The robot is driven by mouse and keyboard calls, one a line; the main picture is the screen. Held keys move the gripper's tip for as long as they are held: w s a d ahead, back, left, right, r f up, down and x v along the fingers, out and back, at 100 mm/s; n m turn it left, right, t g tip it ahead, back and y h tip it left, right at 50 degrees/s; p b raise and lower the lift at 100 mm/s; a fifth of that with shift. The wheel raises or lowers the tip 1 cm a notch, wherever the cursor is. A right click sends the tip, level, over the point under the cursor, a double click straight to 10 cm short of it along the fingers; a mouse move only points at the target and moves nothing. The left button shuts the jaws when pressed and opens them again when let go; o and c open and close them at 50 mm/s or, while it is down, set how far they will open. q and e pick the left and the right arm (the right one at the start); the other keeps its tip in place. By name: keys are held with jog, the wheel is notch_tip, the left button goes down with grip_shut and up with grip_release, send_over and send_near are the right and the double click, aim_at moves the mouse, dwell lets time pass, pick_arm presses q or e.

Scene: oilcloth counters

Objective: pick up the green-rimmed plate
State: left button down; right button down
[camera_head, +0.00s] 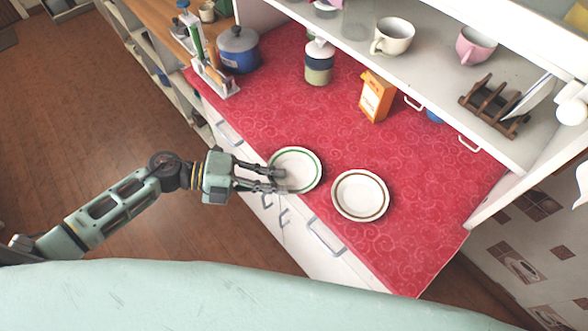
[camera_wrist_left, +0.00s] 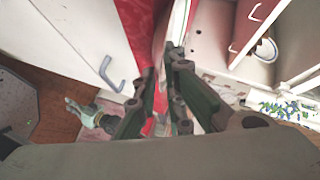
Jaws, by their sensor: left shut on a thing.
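The green-rimmed plate (camera_head: 299,163) is white with a green ring, at the front edge of the red counter in the head view. My left gripper (camera_head: 277,180) reaches in from the left and is shut on the plate's near left rim. I cannot tell whether the plate rests on the counter or is slightly above it. In the left wrist view, the dark fingers of my left gripper (camera_wrist_left: 160,112) show close together, and the plate is hard to make out between them. My right gripper is not in view.
A brown-rimmed plate (camera_head: 361,195) lies just right of the green-rimmed one on the red counter (camera_head: 420,230). A blue pot (camera_head: 239,50), a jar (camera_head: 319,63) and an orange box (camera_head: 376,97) stand farther back. A shelf with cups (camera_head: 393,37) and a toast rack (camera_head: 493,104) overhangs the back.

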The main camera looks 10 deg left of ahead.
pick_arm(q)
jog(key=shift+s+f, duration=0.15)
jog(key=shift+f, duration=0.05)
dwell(0.3)
jog(key=shift+r, duration=0.4)
notch_tip(320, 180, up, 3)
jog(key=shift+a+f+b, duration=0.15)
jog(key=shift+b, duration=0.45)
jog(key=shift+s+d+r, duration=0.2)
jog(key=shift+d+r, duration=0.45)
jog(key=shift+d, duration=0.05)
jog(key=s+d+r, duration=0.3)
jog(key=d+r, duration=0.3)
jog(key=d, duration=0.3)
jog(key=shift+s+d+r, duration=0.2)
jog(key=shift+d, duration=0.2)
jog(key=shift+r, duration=0.1)
